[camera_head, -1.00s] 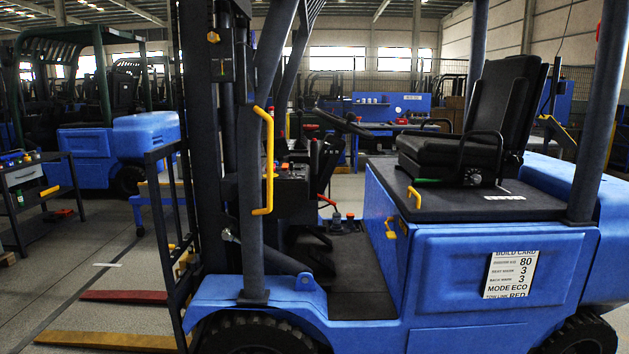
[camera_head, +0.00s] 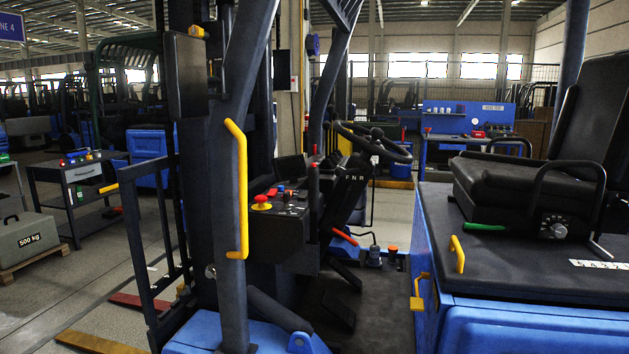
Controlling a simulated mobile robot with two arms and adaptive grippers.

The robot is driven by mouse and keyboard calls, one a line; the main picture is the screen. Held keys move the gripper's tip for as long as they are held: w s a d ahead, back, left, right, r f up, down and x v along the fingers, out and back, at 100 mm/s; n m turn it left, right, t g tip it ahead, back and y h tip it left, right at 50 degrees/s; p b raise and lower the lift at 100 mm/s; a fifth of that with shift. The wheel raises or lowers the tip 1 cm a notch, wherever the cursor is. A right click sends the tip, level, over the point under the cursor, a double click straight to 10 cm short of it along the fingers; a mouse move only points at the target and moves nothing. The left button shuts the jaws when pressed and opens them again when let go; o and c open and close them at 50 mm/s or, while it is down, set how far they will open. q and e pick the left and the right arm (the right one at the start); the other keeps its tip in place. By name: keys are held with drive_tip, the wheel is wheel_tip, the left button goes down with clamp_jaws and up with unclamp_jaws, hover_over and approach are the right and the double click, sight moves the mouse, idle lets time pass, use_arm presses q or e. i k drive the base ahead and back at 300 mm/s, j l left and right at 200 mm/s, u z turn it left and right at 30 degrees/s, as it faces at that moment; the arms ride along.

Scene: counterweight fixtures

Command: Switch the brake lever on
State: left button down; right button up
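A blue forklift stands close in front of me. Its dark dash panel (camera_head: 285,205) carries a red mushroom button on a yellow base (camera_head: 261,203) and small switches. Below and right of the dash is a lever with an orange-red grip (camera_head: 345,237), tilted, its grip sloping down to the right. A thin upright lever with a red top (camera_head: 314,172) stands beside the dash. I cannot tell for certain which of these is the brake lever. Neither of my grippers is in view.
A yellow grab handle (camera_head: 239,190) on the front pillar stands left of the dash. The steering wheel (camera_head: 373,143) is above the floor, the black seat (camera_head: 530,185) at right. A red-topped knob (camera_head: 392,249) rises from the cab floor. A 500 kg weight (camera_head: 25,242) sits at left.

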sight(313, 170)
drive_tip(key=i+l+u, duration=0.1)
drive_tip(key=l, duration=0.25)
drive_tip(key=i+l, duration=0.3)
drive_tip(key=i+l+u, duration=0.15)
drive_tip(key=l, duration=0.2)
drive_tip(key=i+l, duration=0.2)
drive_tip(key=l, duration=0.15)
drive_tip(key=u, duration=0.05)
